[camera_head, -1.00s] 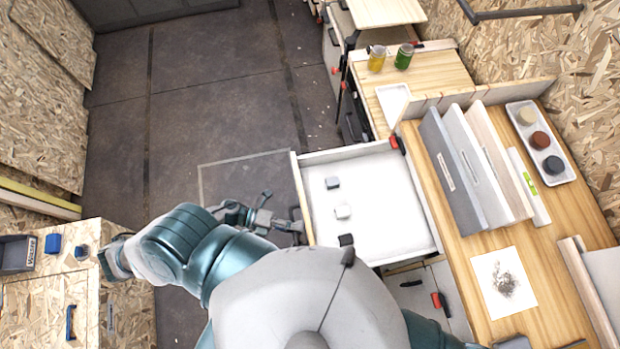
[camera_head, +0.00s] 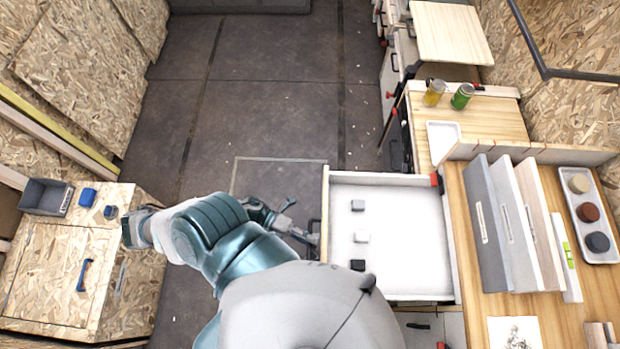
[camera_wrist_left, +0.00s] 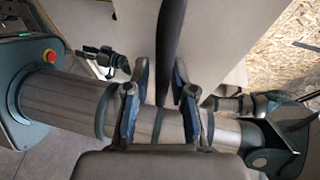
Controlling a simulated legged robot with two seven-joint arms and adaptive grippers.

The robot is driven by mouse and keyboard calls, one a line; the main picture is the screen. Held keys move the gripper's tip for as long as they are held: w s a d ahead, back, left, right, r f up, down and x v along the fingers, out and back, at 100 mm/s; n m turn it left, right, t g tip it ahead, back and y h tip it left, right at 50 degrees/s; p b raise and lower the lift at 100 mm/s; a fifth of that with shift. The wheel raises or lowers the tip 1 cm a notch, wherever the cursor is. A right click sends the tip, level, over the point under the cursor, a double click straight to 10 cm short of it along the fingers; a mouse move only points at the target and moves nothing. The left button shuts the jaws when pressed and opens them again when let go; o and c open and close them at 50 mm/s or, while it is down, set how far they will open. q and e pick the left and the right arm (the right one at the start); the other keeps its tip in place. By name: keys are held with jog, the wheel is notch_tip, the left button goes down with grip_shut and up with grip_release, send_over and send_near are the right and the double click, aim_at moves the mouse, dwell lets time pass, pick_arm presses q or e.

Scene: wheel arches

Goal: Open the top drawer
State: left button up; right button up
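The top drawer (camera_head: 400,215) is white and stands pulled far out of the workbench in the head view. Several small blocks lie inside, white, grey and black. Its dark handle (camera_head: 313,232) is on the left-hand front face. My left gripper (camera_head: 284,222) is beside that handle. In the left wrist view its two fingers (camera_wrist_left: 162,85) stand apart, with the dark handle bar (camera_wrist_left: 173,35) running between them and gaps at the sides. The drawer's pale front (camera_wrist_left: 225,45) shows behind. A dark gripper-like shape, possibly my right gripper (camera_wrist_left: 105,60), shows small at upper left.
The wooden worktop (camera_head: 475,262) at right holds upright boards (camera_head: 490,225) and a tray of round pots (camera_head: 590,215). Yellow and green cans (camera_head: 462,97) stand farther back. A chipboard cabinet (camera_head: 60,270) is at left. The floor (camera_head: 270,110) beyond the drawer is clear.

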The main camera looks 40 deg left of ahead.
pick_arm(q)
jog(key=v, duration=1.2)
jog(key=shift+f, duration=0.1)
